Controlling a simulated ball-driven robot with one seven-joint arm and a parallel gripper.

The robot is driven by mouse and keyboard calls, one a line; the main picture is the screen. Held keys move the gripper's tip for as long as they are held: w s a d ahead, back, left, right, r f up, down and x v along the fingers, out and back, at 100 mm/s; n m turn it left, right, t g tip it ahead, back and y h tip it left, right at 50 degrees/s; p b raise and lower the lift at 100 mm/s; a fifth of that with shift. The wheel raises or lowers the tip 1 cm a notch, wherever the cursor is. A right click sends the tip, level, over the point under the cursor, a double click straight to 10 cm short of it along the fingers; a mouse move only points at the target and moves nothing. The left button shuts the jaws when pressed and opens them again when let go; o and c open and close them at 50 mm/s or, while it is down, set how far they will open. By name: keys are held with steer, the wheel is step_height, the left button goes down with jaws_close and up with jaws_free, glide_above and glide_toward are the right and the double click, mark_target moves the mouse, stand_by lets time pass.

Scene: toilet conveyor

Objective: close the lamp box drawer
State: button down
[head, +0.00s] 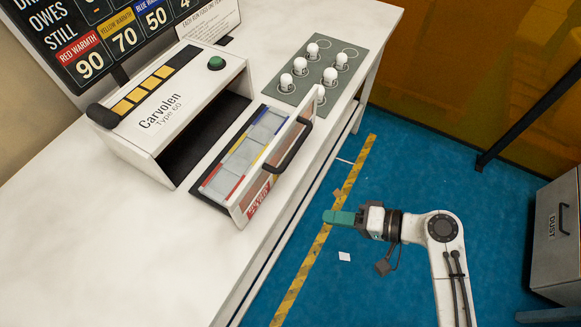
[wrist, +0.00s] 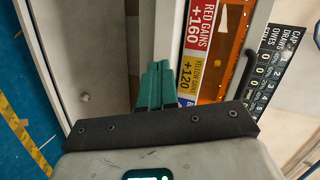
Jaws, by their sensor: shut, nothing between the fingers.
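The lamp box (head: 175,110) is a white case marked "Carvolen Type 60" with a green button, on the white counter in the head view. Its drawer (head: 236,183) stands open, pulled out to the right, showing pale compartments with red, yellow and blue strips. A dark bar handle (head: 289,146) is on the drawer's front panel. My gripper (head: 327,217) has green fingers, shut and empty. It is to the right of and below the drawer front in the picture, apart from it. The shut fingers (wrist: 155,85) also show in the wrist view; I cannot make out the drawer there.
Blue floor with a yellow-black tape line (head: 325,232) runs beside the counter. A grey dust bin (head: 556,238) stands at right.

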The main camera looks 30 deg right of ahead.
steer(key=w+d+r+m+t, duration=0.2)
steer(key=d+r+m+t, duration=0.2)
steer(key=r+t, duration=0.1)
steer(key=p, duration=0.3)
glide_toward(278, 160)
steer(key=x, duration=0.5)
steer(key=shift+w, duration=0.2)
steer(key=shift+w+a+f, duration=0.15)
steer(key=shift+w+a, duration=0.2)
steer(key=shift+w, duration=0.25)
steer(key=b+x, duration=0.1)
steer(key=x, duration=0.5)
steer(key=b+x, duration=0.1)
steer(key=x, duration=0.5)
steer(key=b+x, duration=0.1)
steer(key=x, duration=0.6)
steer(key=shift+w+r, duration=0.15)
steer(key=shift+r, duration=0.05)
